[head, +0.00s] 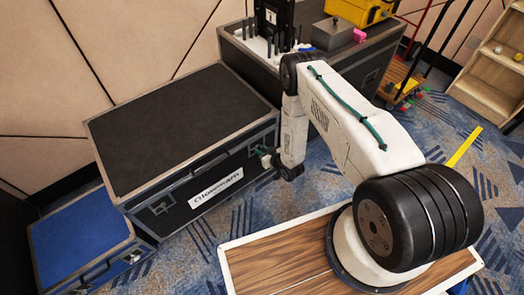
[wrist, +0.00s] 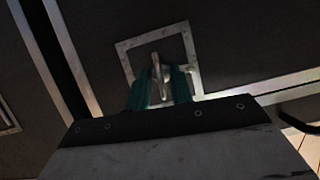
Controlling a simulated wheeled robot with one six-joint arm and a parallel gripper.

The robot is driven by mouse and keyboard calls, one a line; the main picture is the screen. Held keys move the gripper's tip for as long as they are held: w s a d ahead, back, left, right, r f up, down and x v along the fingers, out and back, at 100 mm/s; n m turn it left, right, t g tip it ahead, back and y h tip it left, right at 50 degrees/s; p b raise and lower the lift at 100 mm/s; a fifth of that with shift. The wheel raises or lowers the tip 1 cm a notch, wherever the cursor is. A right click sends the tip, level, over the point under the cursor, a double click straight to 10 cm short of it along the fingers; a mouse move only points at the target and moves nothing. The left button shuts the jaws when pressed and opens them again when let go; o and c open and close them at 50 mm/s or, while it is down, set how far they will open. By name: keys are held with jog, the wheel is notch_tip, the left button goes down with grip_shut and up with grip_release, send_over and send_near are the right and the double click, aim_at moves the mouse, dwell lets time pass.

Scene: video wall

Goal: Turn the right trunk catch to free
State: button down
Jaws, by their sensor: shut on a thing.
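The trunk (head: 172,120) is a black case with metal edging and a white label on its front. Its right catch (wrist: 157,65) is a small metal piece on a square silver-framed plate (wrist: 128,50), seen in the wrist view. My gripper (wrist: 160,84) has teal fingers on both sides of the catch and is shut on it. In the head view my gripper (head: 264,156) is at the right end of the trunk's front, and the catch is mostly hidden there. The left catch (head: 160,208) shows at the front's left end.
A blue-topped case (head: 80,240) stands at lower left. Another dark case (head: 340,60) behind my arm carries tools, a grey box and a yellow case (head: 362,10). A wooden shelf (head: 490,85) is at upper right. Patterned carpet (head: 215,240) is open in front of the trunk.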

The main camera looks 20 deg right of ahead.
jog(key=shift+n, duration=0.3)
dwell(0.4)
jog(key=c, duration=1.6)
grip_release()
jog(key=shift+d, duration=0.1)
jog(key=v, duration=0.7)
jog(key=shift+s+r, duration=0.2)
jog(key=shift+s, duration=0.15)
jog(key=shift+f, duration=0.1)
